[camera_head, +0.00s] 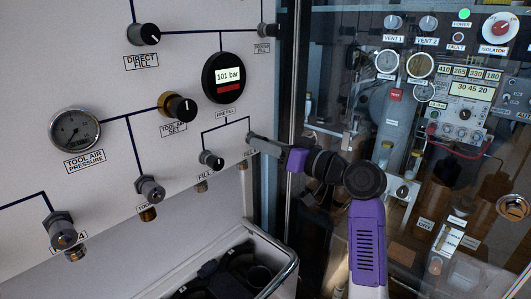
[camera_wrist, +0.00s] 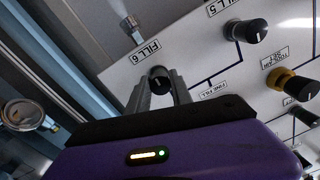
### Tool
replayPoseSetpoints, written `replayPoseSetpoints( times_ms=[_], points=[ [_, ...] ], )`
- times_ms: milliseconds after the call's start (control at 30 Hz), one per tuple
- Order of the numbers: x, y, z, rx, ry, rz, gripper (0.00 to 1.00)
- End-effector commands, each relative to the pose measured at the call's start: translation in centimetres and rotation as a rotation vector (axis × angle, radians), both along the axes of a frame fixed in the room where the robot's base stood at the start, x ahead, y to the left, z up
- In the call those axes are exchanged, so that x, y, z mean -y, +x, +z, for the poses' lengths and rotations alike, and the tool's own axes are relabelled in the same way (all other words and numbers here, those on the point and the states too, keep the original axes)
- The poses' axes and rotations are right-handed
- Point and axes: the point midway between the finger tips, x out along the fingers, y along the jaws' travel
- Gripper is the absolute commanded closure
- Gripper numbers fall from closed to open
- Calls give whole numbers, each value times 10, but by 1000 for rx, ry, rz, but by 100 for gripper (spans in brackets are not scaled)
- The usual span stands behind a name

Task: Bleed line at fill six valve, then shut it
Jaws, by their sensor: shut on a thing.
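The fill six valve knob (camera_wrist: 160,79) is a small black knob with a pale pointer line, beside the FILL 6 label (camera_wrist: 146,52) in the wrist view. My gripper (camera_wrist: 160,86) has a finger on either side of this knob and is shut on it. In the head view my gripper (camera_head: 262,143) reaches the panel from the right and hides most of the knob and its label. A metal fitting (camera_wrist: 131,25) sits beyond the label in the wrist view. The round black digital gauge (camera_head: 223,77) reads 101 bar.
The fill five knob (camera_wrist: 247,31) is close beside my gripper. The tool air set knob (camera_head: 178,107) and tool air pressure gauge (camera_head: 74,129) are farther left. A glass-fronted cabinet (camera_head: 440,200) stands right of the panel. An open bin (camera_head: 283,272) stands below.

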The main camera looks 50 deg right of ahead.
Motion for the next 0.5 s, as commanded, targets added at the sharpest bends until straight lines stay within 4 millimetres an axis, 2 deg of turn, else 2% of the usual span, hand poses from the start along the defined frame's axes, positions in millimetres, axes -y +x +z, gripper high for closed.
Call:
replayPoseSetpoints(
  times_ms=[33, 500],
  points=[
    [0, 0, -8, -7, -45, 1, 100],
    [2, 0, -7, 7, -458, 2, 100]
  ],
)
